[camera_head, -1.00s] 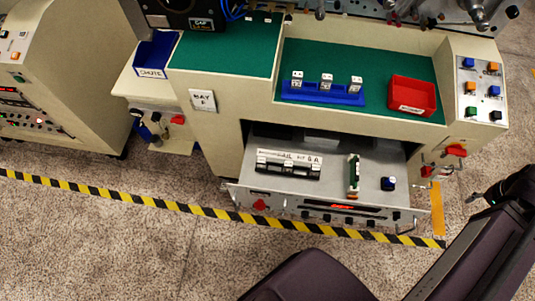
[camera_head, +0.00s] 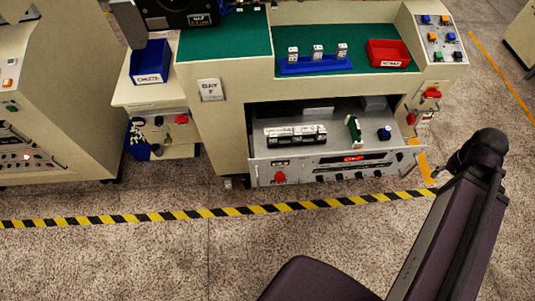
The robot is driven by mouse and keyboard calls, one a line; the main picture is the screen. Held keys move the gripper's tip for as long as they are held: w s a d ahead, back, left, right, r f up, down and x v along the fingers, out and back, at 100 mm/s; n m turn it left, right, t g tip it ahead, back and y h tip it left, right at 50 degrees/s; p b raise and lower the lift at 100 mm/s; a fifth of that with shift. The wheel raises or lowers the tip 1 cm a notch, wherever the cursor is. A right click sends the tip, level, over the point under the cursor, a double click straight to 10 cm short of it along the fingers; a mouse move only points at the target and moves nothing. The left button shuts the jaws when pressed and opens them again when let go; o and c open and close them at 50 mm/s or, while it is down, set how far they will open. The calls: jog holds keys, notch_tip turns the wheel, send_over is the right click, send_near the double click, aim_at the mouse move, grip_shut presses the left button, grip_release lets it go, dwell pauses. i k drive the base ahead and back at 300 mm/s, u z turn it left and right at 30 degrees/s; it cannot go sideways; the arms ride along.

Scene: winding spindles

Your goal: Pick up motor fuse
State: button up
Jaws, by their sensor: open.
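Three small white labelled blocks, a left block (camera_head: 293,54), a middle block (camera_head: 318,52) and a right block (camera_head: 342,50), stand upright in a blue rack (camera_head: 317,66) on the green bench top. They look like fuses, but their labels are too small to read, so I cannot tell which is the motor fuse. My gripper (camera_head: 437,173) shows only as a small silvery tip at the right, mostly hidden behind my dark arm. It is open, with nothing seen in it, apart from the rack and right of the pulled-out drawer.
The open drawer (camera_head: 270,165) holds a black rail (camera_head: 295,134), a green module (camera_head: 353,130) and a blue knob (camera_head: 384,133). A red bin (camera_head: 388,53) stands right of the rack. A blue chute bin (camera_head: 150,62) is at left. Striped tape (camera_head: 190,214) crosses the clear floor.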

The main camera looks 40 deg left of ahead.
aim_at(273, 136)
jog(key=z, duration=0.05)
jog(key=k, duration=1.7)
jog(key=u, duration=1.4)
jog(key=i, duration=1)
jog(key=u, duration=0.05)
